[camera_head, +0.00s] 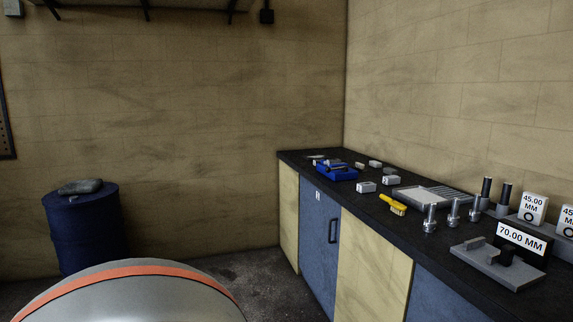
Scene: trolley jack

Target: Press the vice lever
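No vice or vice lever can be made out with certainty in the head view. A grey flat metal fixture (475,262) with a dark block and a "70.00 MM" label (521,238) sits on the dark worktop (435,230) at the lower right. I cannot tell whether it is part of a vice. Neither of my grippers is in view.
The worktop runs along the right wall. It holds upright metal bolts (430,218), a yellow brush (393,204), a grey tray (432,196), a blue box (337,172) and "45.00 MM" blocks (532,208). A blue barrel (87,232) stands left. Floor (262,275) shows between.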

